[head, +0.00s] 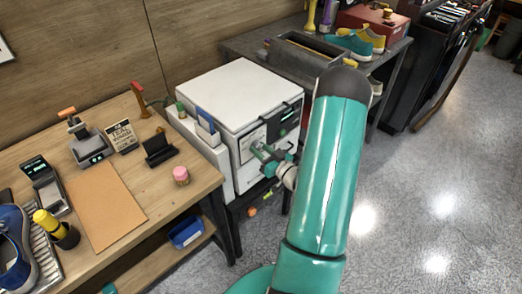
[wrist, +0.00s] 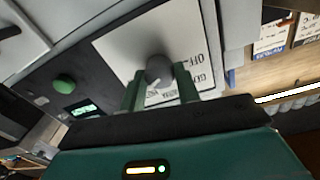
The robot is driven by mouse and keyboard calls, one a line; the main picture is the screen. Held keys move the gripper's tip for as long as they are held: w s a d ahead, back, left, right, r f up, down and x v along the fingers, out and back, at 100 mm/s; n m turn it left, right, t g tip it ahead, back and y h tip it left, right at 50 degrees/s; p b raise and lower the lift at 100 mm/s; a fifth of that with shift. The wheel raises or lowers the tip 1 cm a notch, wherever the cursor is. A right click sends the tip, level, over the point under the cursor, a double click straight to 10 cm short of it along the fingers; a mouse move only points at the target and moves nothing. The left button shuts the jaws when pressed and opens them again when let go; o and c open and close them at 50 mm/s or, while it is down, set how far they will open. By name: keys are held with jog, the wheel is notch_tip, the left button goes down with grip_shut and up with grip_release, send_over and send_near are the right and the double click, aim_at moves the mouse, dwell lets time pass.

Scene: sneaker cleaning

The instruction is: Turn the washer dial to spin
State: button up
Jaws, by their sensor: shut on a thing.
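The washer (head: 240,92) is a white box-shaped machine in the middle of the head view. Its grey round dial (wrist: 158,68) sits on a white label plate (wrist: 125,50) in the wrist view. The plate carries dark lettering, with "OFF" readable to the right of the dial and other words partly hidden. My gripper (wrist: 160,80) has its two green fingers on either side of the dial and is shut on it. A light pointer mark shows on the dial's face. In the head view my gripper (head: 264,156) is against the washer's front, and the dial is hidden there.
A green button (wrist: 64,84) and a lit green display (wrist: 85,109) are on the washer's dark panel. A wooden workbench (head: 135,165) with tools stands to the left. A grey table (head: 385,62) with shoes stands behind. The floor at right is clear.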

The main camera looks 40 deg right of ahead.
jog(key=shift+m, duration=1.4)
jog(key=o, duration=1)
jog(key=shift+s, duration=0.1)
jog(key=s, duration=1.3)
jog(key=shift+s+a+f, duration=0.1)
jog(key=shift+s, duration=0.25)
